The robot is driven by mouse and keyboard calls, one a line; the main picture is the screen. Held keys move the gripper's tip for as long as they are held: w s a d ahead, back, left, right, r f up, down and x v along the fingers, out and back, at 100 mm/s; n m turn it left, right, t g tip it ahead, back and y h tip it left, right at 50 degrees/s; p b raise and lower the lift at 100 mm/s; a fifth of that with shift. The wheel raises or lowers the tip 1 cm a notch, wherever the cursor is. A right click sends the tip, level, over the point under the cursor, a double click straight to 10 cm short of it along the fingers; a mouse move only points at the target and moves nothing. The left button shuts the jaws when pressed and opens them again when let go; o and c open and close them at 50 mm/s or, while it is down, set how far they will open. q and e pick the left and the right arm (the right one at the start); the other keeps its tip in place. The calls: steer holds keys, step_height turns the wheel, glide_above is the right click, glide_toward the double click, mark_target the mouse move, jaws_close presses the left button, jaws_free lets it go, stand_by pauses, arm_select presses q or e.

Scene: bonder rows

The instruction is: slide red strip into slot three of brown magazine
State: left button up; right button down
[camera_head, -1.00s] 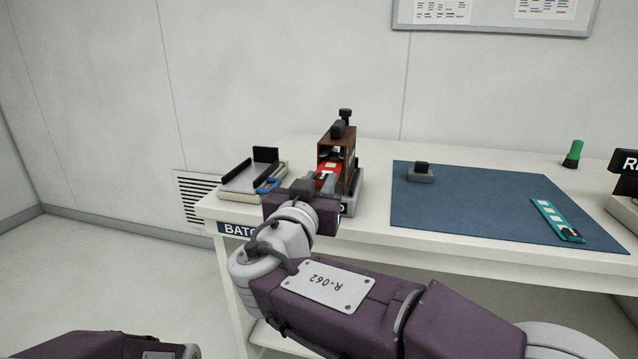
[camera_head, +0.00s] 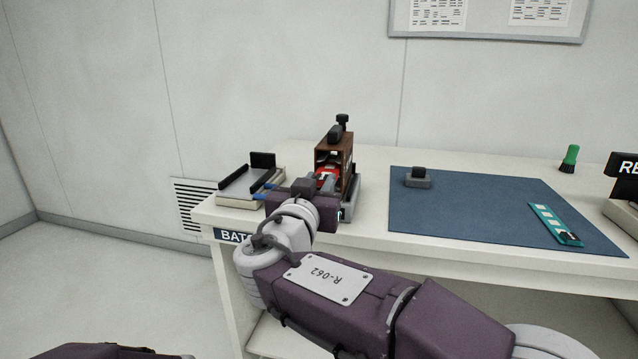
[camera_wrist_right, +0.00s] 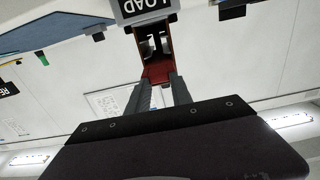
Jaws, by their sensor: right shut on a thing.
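The brown magazine (camera_head: 347,155) stands upright on a grey base at the left part of the table, its open end facing my right arm. My right gripper (camera_head: 321,185) is at that open end, shut on the red strip (camera_head: 327,171). The strip's far part is at or inside the magazine mouth; which slot it lines up with I cannot tell. In the right wrist view, the strip (camera_wrist_right: 158,72) lies between the fingertips (camera_wrist_right: 160,84), against the magazine opening (camera_wrist_right: 152,45) beneath the "LOAD" label. My left gripper is out of view; only part of my left arm shows at the bottom left.
A pale tray with black uprights (camera_head: 245,188) and a blue item stands left of the magazine. The blue mat (camera_head: 480,225) holds a small grey block (camera_head: 418,178) and a teal strip (camera_head: 556,224). A green-topped item (camera_head: 569,157) stands behind the mat.

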steer(key=c, duration=1.1)
jaws_free()
steer(key=shift+o, duration=0.2)
steer(key=v, duration=0.9)
